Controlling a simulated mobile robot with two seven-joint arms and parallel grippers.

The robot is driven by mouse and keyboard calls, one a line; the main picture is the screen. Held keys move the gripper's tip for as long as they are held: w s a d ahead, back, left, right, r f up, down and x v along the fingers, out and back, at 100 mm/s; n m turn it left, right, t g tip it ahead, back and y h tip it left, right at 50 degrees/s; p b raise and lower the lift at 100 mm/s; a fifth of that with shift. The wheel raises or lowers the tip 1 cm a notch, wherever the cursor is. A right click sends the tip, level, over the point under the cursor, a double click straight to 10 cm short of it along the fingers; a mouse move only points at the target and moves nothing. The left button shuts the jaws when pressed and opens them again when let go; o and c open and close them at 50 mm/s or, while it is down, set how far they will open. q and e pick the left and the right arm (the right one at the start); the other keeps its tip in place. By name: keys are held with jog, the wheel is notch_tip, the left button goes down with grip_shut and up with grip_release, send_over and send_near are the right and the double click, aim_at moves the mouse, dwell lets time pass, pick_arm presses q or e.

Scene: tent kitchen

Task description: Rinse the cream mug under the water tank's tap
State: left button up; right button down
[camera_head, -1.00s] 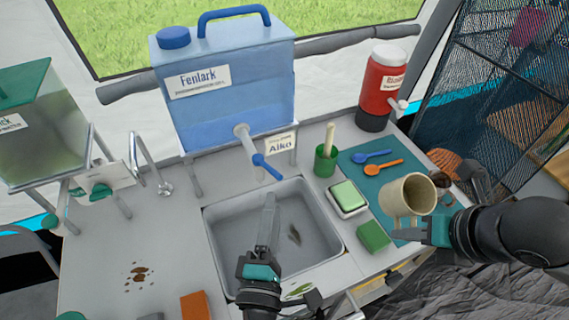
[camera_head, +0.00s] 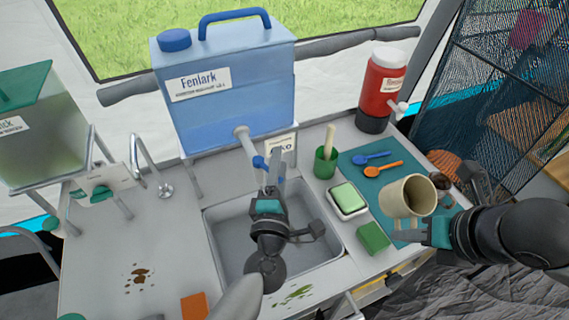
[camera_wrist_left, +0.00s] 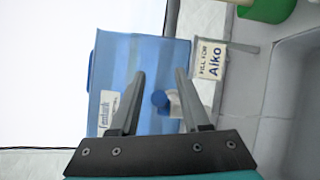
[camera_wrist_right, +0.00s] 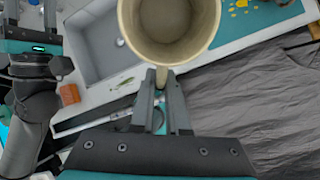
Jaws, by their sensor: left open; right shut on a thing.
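The cream mug (camera_head: 407,198) is held tilted above the teal mat, right of the sink; its inside looks empty in the right wrist view (camera_wrist_right: 168,45). My right gripper (camera_wrist_right: 161,76) is shut on its handle. The blue water tank (camera_head: 231,85) stands behind the sink. Its pale tap (camera_head: 243,136) points toward the sink, with a blue lever (camera_head: 259,162). My left gripper (camera_head: 275,165) is open beside the lever, partly covering it. In the left wrist view the lever (camera_wrist_left: 160,98) shows between the fingers, beyond them. Contact cannot be told.
The sink (camera_head: 225,240) lies under the tap and left arm. Right of it are a sponge in a dish (camera_head: 347,198), a green block (camera_head: 373,237), a green cup (camera_head: 326,163) and two spoons (camera_head: 383,169). A thin faucet (camera_head: 150,165) stands at the left.

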pick_arm(q)
jog(key=shift+w, duration=0.2)
grip_shut()
dwell(0.3)
dwell(1.1)
